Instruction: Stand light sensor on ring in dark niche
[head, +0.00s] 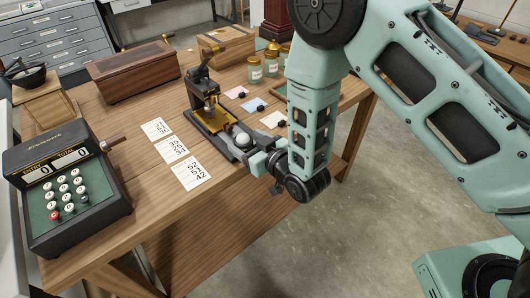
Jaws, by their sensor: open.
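My gripper (254,152) is at the near right edge of the wooden table, low over its top, beside the base of a black and brass press-like device (206,100). A small rounded white thing (242,140) shows right at the fingertips; it may be the light sensor, but it is too small to tell. I cannot tell whether the fingers touch it. My gripper is open; its wrist hides part of the fingers. I cannot make out a ring or a dark niche in this view.
A keyed adding machine (65,190) stands at the left, with number cards (191,173) to its right. A wooden box (133,73), jars (255,70) and coloured cards (235,92) with small black things stand farther back. Bare tabletop lies in front of the number cards.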

